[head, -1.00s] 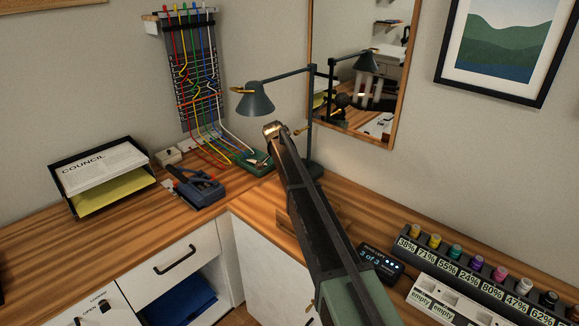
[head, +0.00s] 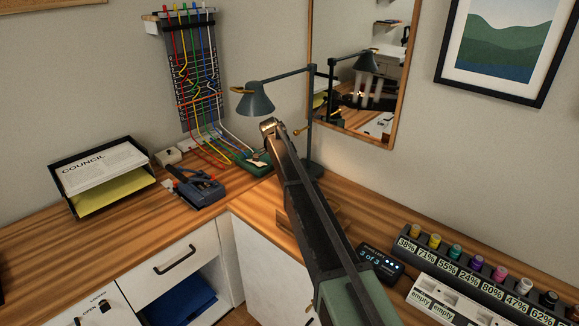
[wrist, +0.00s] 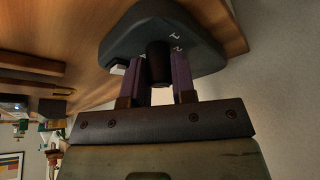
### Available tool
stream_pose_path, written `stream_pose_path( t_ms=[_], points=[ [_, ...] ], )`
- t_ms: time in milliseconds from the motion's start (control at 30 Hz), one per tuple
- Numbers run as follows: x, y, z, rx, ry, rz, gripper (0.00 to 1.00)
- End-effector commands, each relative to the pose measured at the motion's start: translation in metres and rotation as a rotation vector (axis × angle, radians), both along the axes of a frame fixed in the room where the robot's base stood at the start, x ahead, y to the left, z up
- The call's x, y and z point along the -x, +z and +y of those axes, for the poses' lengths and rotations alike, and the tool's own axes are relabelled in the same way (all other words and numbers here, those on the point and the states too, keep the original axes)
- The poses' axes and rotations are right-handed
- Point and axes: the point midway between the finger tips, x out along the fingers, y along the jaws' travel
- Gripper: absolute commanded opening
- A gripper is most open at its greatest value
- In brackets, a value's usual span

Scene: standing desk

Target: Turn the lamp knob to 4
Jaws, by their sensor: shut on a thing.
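The desk lamp (head: 256,98) has a dark blue-grey shade on a jointed arm and a post rising from a base (head: 314,168) by the wall. In the wrist view the dark rounded lamp base (wrist: 203,52) fills the top, with small pale marks, too small to read surely, beside a black cylindrical knob (wrist: 159,66). My gripper (wrist: 158,76) has its two purplish fingers on either side of the knob and is shut on it. In the head view my arm hides the fingers and the knob. The knob's setting cannot be told.
A mirror (head: 398,100) hangs close behind the lamp. A paper tray (head: 95,205), a blue device (head: 195,192) and a wire panel (head: 188,60) are to the left. A rack of coloured bottles (head: 480,275) and a small display (head: 381,262) are to the right.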

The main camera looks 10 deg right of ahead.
Motion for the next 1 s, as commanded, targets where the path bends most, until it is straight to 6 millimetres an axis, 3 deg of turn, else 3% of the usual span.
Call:
stream_pose_path(
  t_ms=[200,233,400,733,1000],
  points=[
    [0.0,0.0,0.0,-0.001,0.001,0.0,0.01],
    [0.0,0.0,0.0,-0.001,0.001,0.0,0.26],
    [0.0,0.0,0.0,-0.001,0.002,0.001,0.49],
    [0.0,0.007,0.002,0.0,0.002,0.0,0.49],
    [0.001,0.06,0.02,0.0,0.003,0.0,0.49]
  ],
)
